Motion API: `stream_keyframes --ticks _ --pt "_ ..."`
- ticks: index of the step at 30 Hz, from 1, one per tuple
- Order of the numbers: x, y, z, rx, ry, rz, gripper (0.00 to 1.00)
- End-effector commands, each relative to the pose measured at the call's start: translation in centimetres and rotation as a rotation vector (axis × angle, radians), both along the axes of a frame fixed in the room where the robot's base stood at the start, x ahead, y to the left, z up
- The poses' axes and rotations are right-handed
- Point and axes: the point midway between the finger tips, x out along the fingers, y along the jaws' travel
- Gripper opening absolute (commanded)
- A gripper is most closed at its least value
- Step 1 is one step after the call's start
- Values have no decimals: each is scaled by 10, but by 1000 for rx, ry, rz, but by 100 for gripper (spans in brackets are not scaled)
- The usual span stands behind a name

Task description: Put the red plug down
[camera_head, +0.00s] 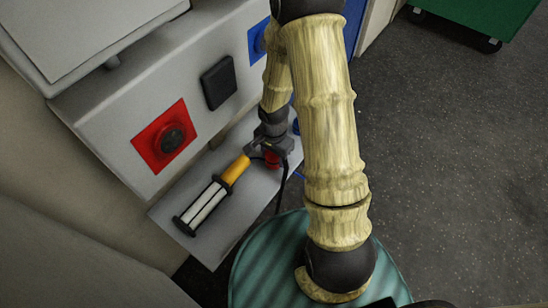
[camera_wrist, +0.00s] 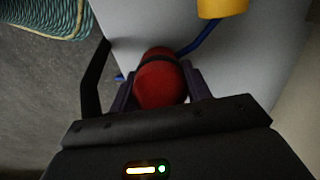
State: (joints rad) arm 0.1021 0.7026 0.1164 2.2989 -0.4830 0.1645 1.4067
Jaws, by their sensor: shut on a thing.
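The red plug (camera_wrist: 160,80) is between the two fingers of my gripper (camera_wrist: 160,92) in the wrist view, and the fingers are shut on it. In the head view a small part of the red plug (camera_head: 272,160) shows below my gripper (camera_head: 262,150), at the right part of the grey shelf (camera_head: 222,225). A dark cable runs down near the plug. I cannot tell whether the plug touches the shelf.
A lamp-like tool with a yellow handle (camera_head: 236,170) lies on the shelf left of my gripper. The panel above has a red socket (camera_head: 172,138), a black square cover (camera_head: 218,82) and a blue socket (camera_head: 258,38). A green wheeled bin (camera_head: 480,18) stands far right.

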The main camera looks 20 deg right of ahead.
Motion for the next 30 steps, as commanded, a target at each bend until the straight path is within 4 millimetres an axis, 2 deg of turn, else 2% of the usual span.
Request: stream_keyframes --ticks 2,13,14,16,26,30 --pt "0 0 -11 1 -1 -2 12" --pt "0 -2 -13 0 -1 -6 12" --pt "0 -2 -12 1 -1 -7 54" --pt "0 -3 -12 1 -1 -7 68" --pt "0 0 -11 1 -1 -2 70" --pt "1 0 0 0 -4 -1 70"
